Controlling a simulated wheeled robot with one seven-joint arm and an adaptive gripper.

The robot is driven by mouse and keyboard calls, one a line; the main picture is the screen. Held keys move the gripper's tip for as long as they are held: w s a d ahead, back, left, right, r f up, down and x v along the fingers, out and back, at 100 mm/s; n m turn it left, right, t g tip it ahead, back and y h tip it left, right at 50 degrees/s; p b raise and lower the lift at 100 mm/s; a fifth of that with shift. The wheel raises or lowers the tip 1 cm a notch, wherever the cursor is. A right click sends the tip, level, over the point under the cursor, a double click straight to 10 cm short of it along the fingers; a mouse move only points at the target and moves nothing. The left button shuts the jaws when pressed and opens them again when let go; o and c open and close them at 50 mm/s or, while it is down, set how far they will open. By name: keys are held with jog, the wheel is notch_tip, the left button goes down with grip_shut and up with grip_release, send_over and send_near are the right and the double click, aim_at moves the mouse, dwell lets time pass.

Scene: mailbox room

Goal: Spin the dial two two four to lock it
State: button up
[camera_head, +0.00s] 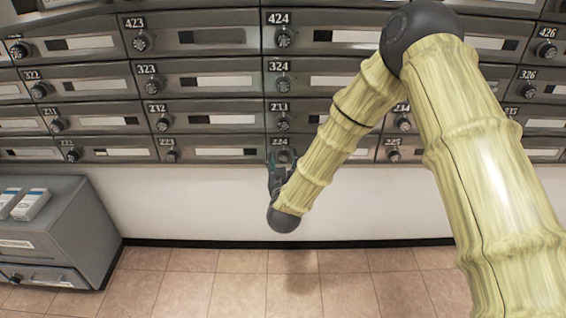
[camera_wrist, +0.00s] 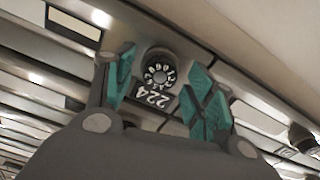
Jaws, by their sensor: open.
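The dial of mailbox 224 (camera_wrist: 159,72) is a round black knob with white marks, next to the 224 number plate (camera_wrist: 151,97) in the wrist view. My gripper (camera_wrist: 166,88) is open, with one teal-padded finger on each side of the dial and plate. I cannot tell whether a finger touches the dial. In the head view my gripper (camera_head: 279,162) is at the bottom row, just under the 224 label (camera_head: 280,142), and it hides the dial there.
Rows of grey mailboxes with dials surround 224, among them the 233 dial (camera_head: 283,124) above and the 225 dial (camera_head: 393,155) to the right. A grey cabinet (camera_head: 62,225) with small boxes (camera_head: 30,205) stands at the left. The tiled floor (camera_head: 190,280) is clear.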

jog(key=shift+c, duration=0.3)
jog(key=c, duration=1)
